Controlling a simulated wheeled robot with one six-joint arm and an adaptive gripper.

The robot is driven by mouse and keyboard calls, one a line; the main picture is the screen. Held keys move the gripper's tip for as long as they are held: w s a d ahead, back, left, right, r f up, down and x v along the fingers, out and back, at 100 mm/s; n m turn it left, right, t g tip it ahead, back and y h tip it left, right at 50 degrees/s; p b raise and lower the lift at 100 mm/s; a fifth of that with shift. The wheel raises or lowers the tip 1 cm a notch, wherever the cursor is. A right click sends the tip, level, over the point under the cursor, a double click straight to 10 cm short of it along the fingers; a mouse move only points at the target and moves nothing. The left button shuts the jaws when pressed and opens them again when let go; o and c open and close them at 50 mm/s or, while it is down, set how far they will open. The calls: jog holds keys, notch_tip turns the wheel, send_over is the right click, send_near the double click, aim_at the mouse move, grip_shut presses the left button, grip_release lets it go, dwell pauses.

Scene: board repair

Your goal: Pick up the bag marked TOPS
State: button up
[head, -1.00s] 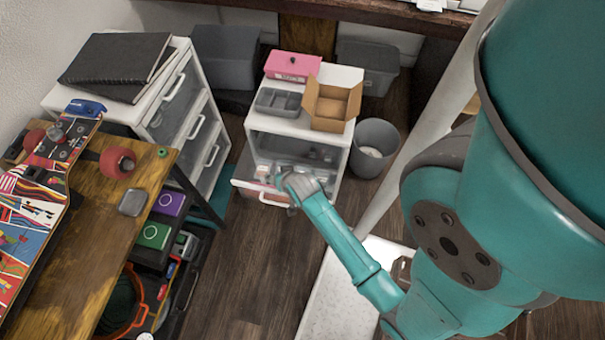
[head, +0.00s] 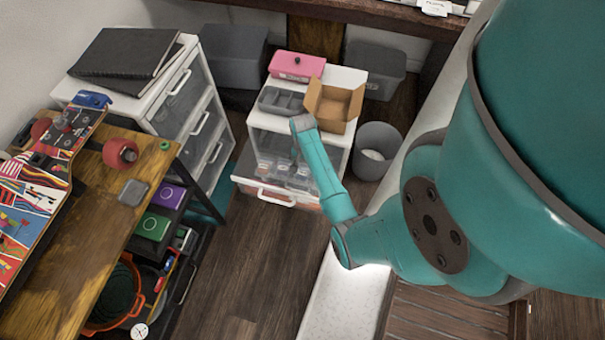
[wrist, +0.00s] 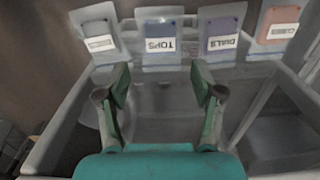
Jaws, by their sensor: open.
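The TOPS bag (wrist: 160,45) has a blue patch and a white label that reads upside down in the wrist view. It stands in a row of similar bags in an open drawer (head: 277,194) of the white drawer unit. My gripper (wrist: 160,84) is open and empty. Its two fingers point toward the TOPS bag, one to each side of it in the picture, with a visible gap before the bag. In the head view my gripper is mostly hidden behind my arm, above the drawer. Small bags show there, but their labels are unreadable.
A purple-patched bag (wrist: 221,40) stands just right of the TOPS bag, an orange one (wrist: 278,30) farther right, and another (wrist: 100,40) left. An open cardboard box (head: 333,104) and a grey organiser (head: 282,102) sit atop the unit. A grey bin (head: 376,150) stands beside it.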

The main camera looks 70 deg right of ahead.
aim_at(303, 173)
jog(key=shift+f, duration=3.3)
jog(key=c, duration=0.8)
